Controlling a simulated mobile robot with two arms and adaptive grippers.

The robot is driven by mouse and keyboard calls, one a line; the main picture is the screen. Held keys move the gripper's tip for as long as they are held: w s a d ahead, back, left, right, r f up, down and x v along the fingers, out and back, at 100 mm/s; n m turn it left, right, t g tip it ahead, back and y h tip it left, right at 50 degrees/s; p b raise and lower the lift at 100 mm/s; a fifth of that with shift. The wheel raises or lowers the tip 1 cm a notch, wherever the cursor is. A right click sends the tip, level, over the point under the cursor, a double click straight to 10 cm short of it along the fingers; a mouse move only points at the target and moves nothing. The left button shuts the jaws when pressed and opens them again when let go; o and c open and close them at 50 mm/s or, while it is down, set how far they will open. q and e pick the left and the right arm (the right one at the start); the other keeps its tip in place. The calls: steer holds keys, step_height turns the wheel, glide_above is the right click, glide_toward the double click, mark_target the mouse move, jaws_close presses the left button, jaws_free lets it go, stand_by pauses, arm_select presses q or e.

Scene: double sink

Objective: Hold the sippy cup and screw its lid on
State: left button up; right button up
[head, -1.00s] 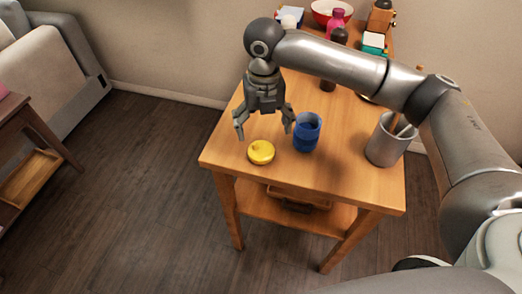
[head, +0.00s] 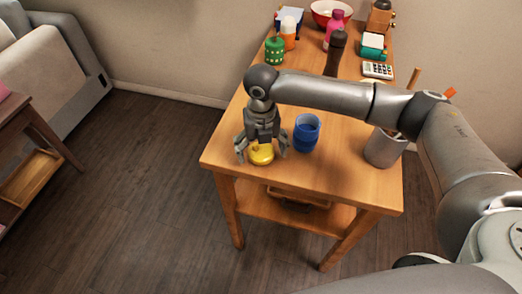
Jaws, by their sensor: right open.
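The blue sippy cup (head: 305,134) stands upright on the wooden table with its top open. The yellow lid (head: 262,155) lies on the table to the left of the cup, near the table's front left edge. My right gripper (head: 262,154) points down over the lid, its fingers open on either side of it; whether they touch it I cannot tell. The gripper hides the lid's upper part. The gripper's right finger is close to the cup's left side. My left gripper is not in view.
A grey utensil holder (head: 384,148) stands to the right on the wooden table (head: 330,185). At the back are a green container (head: 274,51), a dark pepper mill (head: 336,53), a calculator (head: 377,70) and a red bowl (head: 330,12). The table's front strip is clear.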

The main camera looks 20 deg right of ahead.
mark_target(263, 151)
stand_by(0.3)
steer(key=c, duration=0.9)
steer(key=shift+r, duration=0.5)
steer(key=shift+d+r+b, duration=0.2)
steer(key=shift+r+b, duration=0.3)
steer(key=shift+r, duration=0.75)
arm_select(q)
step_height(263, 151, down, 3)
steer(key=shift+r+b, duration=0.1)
steer(key=shift+b, duration=0.8)
arm_select(e)
steer(key=s+d+r, duration=0.7)
steer(key=d+r, duration=0.2)
steer(key=d, duration=0.2)
steer(key=shift+d+r, duration=0.25)
steer(key=shift+d, duration=0.15)
